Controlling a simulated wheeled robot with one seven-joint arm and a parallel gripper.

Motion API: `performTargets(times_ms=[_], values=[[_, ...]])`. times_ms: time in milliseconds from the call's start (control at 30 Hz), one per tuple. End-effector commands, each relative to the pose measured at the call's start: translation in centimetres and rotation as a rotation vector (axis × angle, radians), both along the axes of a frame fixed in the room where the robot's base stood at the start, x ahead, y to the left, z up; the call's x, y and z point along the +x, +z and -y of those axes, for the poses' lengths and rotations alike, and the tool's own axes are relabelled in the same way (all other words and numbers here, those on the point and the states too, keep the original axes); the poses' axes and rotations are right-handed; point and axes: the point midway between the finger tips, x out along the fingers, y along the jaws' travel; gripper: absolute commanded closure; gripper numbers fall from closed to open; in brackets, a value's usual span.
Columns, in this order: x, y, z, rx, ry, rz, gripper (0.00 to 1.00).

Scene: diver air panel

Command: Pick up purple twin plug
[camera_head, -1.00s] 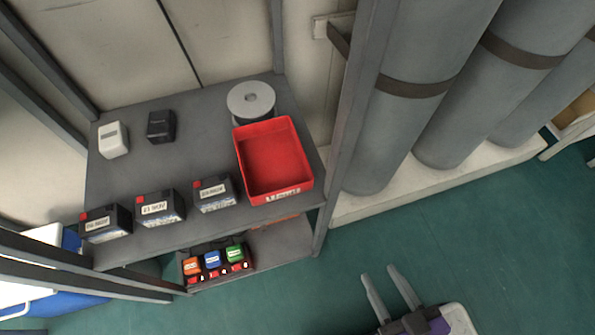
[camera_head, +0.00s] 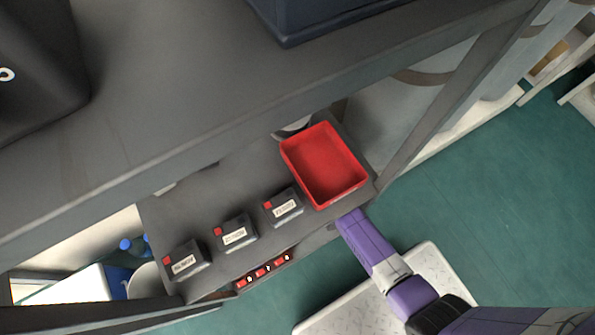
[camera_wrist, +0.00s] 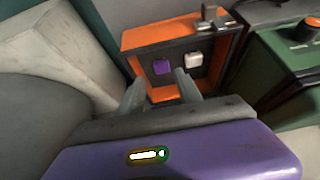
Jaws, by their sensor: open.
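In the wrist view a small purple plug (camera_wrist: 161,66) sits on the dark front of an orange-framed box (camera_wrist: 150,37). It looks like the purple twin plug, though its twin form is too small to make out. A white plug (camera_wrist: 193,58) is just right of it. My gripper (camera_wrist: 162,88) is open and empty, with its fingers pointing towards the box. The purple plug shows between and beyond the fingertips, apart from them. In the head view my purple arm reaches beneath the shelf, and the gripper and plug are hidden there.
A green case with an orange knob (camera_wrist: 306,30) stands right of the box. A pale rounded block (camera_wrist: 60,55) is at the left. Open green floor lies at the right.

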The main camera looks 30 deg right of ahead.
Motion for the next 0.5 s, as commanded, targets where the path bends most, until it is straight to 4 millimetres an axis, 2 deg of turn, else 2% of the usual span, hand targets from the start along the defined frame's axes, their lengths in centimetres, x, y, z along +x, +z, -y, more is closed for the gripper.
performTargets(times_ms=[200, 500], values=[[1.1, -2.1, 0.0, 0.0, 0.001, -0.007, 0.58], [2.5, -3.9, -0.2, -0.001, 0.002, -0.003, 0.58]])
